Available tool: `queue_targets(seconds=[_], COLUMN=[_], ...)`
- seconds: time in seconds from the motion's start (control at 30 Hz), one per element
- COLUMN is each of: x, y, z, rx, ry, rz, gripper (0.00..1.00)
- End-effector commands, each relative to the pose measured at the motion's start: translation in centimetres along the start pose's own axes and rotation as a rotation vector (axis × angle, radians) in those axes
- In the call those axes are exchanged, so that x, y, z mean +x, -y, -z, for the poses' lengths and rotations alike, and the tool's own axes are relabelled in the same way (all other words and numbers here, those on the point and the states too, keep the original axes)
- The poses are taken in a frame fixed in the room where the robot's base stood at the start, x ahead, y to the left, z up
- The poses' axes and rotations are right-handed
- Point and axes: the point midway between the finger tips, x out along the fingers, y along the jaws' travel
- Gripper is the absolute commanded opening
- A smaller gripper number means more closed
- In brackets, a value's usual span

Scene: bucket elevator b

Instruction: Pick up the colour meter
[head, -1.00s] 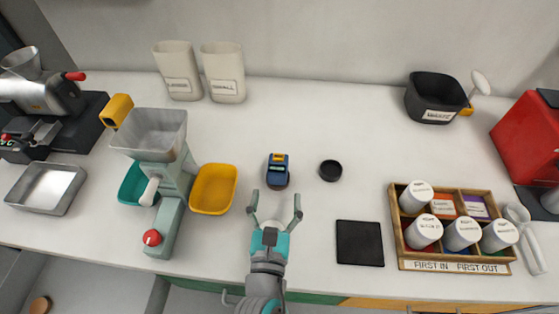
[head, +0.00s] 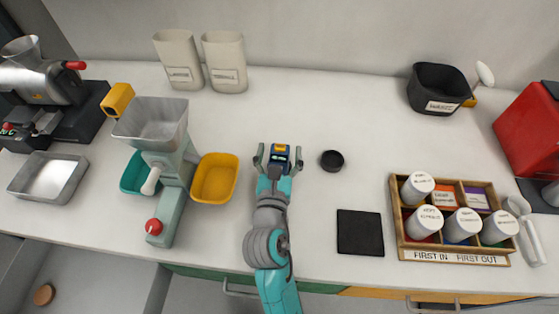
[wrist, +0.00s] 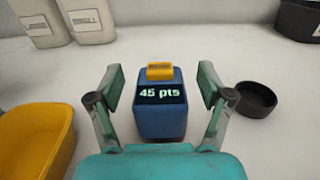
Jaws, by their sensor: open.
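The colour meter (head: 279,156) is a small dark blue block with a yellow top piece, standing upright on the white counter. In the wrist view the colour meter (wrist: 161,105) shows a dark display reading "45 pts". My gripper (head: 278,153) is open, with one finger on each side of the meter. In the wrist view my gripper (wrist: 161,88) has its fingers left and right of the meter, with a visible gap on both sides. The meter's lower front is partly hidden by my gripper's body.
A round black dish (head: 332,160) stands close to the right of the meter. A yellow tray (head: 214,178) and a grinder-like machine (head: 165,165) stand to the left. A black square mat (head: 360,233) and a compartment box (head: 453,257) lie to the right. The counter behind the meter is clear.

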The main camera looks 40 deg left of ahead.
Motion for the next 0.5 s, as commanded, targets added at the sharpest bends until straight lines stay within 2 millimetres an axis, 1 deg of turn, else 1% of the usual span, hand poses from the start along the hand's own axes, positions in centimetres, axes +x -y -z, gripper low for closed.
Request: queue_targets(seconds=[0.17, 0.2, 0.27, 0.3, 0.37, 0.4, 0.47, 0.5], x=[0.02, 0.01, 0.01, 0.0, 0.0, 0.0, 0.0, -0.01], y=[0.0, 0.0, 0.0, -0.01, -0.01, 0.0, -0.01, -0.01], z=[0.0, 0.0, 0.0, 0.0, 0.0, 0.0, 0.0, 0.0], rx=[0.0, 0.0, 0.0, 0.0, 0.0, 0.0, 0.0, 0.0], ry=[0.0, 0.0, 0.0, 0.0, 0.0, 0.0, 0.0, 0.0], rz=[0.0, 0.0, 0.0, 0.0, 0.0, 0.0, 0.0, 0.0], gripper=[0.79, 0.74, 0.59, 0.49, 0.34, 0.24, 0.09, 0.0])
